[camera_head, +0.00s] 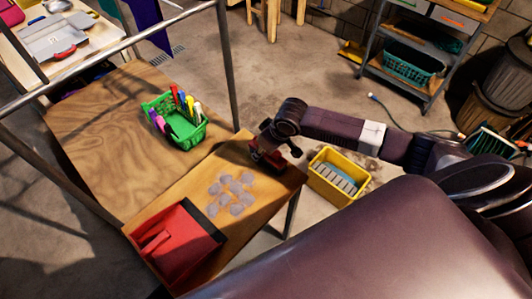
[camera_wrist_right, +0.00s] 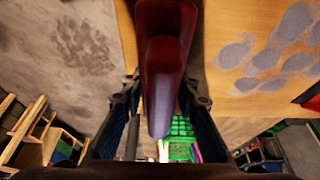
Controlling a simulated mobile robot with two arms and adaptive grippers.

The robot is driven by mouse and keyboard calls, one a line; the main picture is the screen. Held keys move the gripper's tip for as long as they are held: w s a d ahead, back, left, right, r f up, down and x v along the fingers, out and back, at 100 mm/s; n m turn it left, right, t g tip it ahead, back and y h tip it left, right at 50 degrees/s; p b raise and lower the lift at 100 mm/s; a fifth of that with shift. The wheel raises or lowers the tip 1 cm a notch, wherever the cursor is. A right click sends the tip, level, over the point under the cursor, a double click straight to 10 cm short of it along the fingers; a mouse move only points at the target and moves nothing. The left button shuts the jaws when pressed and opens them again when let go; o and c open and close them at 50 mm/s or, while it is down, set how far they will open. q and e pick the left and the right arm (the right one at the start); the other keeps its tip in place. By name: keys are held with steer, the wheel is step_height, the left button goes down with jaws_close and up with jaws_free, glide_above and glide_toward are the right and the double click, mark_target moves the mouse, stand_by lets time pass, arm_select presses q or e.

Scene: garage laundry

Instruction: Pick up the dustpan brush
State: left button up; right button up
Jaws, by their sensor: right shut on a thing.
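The dustpan brush is dark red. In the wrist view the brush (camera_wrist_right: 165,45) runs from the top edge down between my right gripper's two fingers. In the head view only a small red part of the brush (camera_head: 268,161) shows under my right gripper (camera_head: 266,152), at the far right corner of the small wooden table (camera_head: 262,205). My right gripper is shut on the brush. Its bristles are hidden, and I cannot tell whether it touches the tabletop. The left gripper is not in view.
A red dustpan (camera_head: 178,245) lies at the table's near end, with grey dust patches (camera_head: 231,193) between it and the gripper.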

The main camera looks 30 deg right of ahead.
step_height(320, 180, up, 20)
steer(key=b, duration=0.2)
steer(key=shift+b, duration=0.4)
stand_by(1.0)
